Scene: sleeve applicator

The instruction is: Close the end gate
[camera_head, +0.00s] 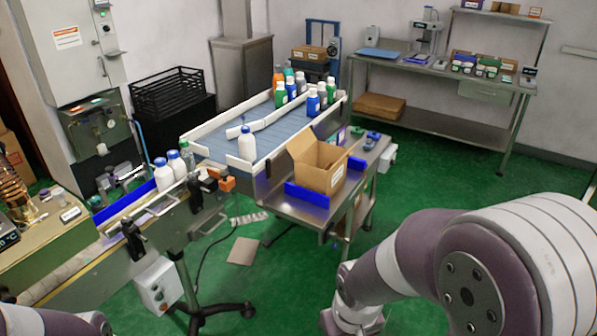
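The blue-surfaced conveyor table (225,142) stands in the middle, with white rails along its sides. A white bar (258,124) lies slantwise across its surface and may be the end gate; I cannot tell for sure. A white bottle (247,146) stands at the table's near end, close to a short white rail piece (240,165). Blue, green, white and orange bottles (292,88) stand together at the far end. My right arm fills the lower right and part of my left arm shows at the lower left. Neither gripper is visible, and both arms are apart from the table.
An open cardboard box (317,160) sits on a steel side table (293,208) right of the conveyor. White bottles (163,174) stand on the narrow line at left. A wheeled black stand (205,305) is below. Green floor (440,180) is clear toward the back bench (440,70).

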